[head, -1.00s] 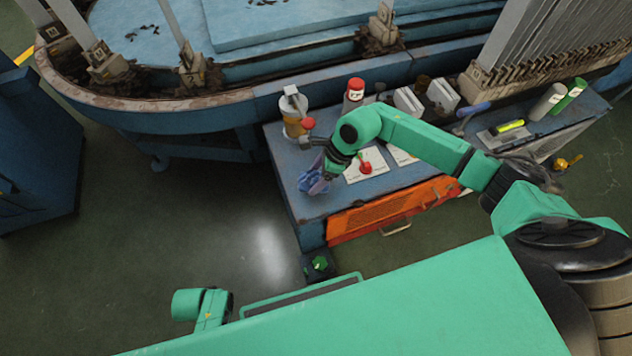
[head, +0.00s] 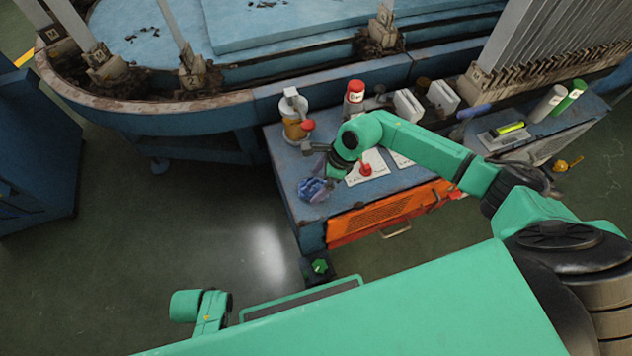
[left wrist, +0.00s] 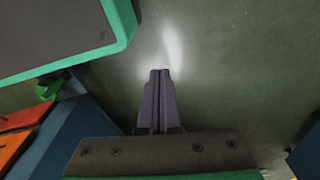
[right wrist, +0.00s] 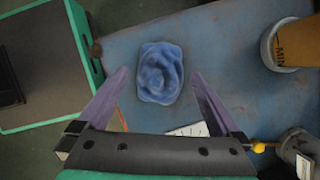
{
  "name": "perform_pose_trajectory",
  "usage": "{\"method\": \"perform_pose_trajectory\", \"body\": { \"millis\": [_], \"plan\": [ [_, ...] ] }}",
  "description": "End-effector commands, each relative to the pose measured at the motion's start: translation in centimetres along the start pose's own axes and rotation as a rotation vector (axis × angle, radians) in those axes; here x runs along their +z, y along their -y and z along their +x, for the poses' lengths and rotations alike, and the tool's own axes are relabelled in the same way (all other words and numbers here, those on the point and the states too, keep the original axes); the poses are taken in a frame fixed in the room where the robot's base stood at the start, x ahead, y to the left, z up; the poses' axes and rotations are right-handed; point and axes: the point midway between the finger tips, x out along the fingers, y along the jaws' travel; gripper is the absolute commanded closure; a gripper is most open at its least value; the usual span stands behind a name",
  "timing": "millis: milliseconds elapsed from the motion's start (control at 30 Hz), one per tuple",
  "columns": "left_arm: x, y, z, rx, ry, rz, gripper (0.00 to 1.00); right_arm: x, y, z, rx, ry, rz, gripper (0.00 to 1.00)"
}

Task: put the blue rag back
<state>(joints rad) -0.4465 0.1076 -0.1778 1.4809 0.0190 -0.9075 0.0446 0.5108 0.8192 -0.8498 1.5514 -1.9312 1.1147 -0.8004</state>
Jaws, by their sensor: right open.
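The blue rag (head: 312,189) lies crumpled on the left end of the blue workbench (head: 291,166). In the right wrist view the rag (right wrist: 160,72) lies on the bare bench top, just beyond and between the spread fingers. My right gripper (right wrist: 158,78) is open and empty, apart from the rag. In the head view my right gripper (head: 328,178) hangs over the rag and is partly hidden by its own arm. My left gripper (left wrist: 160,74) shows in the left wrist view with its fingers together and nothing between them, above the green floor.
A jar with amber contents (head: 295,125) and a red-capped bottle (head: 354,98) stand behind the right arm. A red knob (head: 366,169) is on a white sheet. An orange drawer front (head: 390,212) is below the bench top. Open floor (head: 200,240) lies left of the bench.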

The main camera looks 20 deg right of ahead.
Motion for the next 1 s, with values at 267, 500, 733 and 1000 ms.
{"method": "perform_pose_trajectory", "body": {
  "millis": [267, 500, 733, 1000],
  "plan": [
    [1.9, 0.3, 1.2, -0.005, 0.004, 0.007, 1.0, 0.0, 0.1, -7.9, -0.006, -0.003, -0.002, 0.0],
    [2.5, 0.3, 1.8, -0.005, 0.005, 0.011, 1.0, 0.0, 0.0, -10.8, -0.001, -0.001, -0.001, 0.0],
    [2.5, 0.3, 1.8, -0.005, 0.004, 0.011, 1.0, 0.0, 0.0, -10.9, -0.001, -0.001, 0.0, 0.0],
    [2.5, 0.3, 1.8, -0.005, 0.004, 0.01, 1.0, 0.1, 0.0, -10.8, -0.001, 0.003, 0.0, 0.0]
  ]
}}
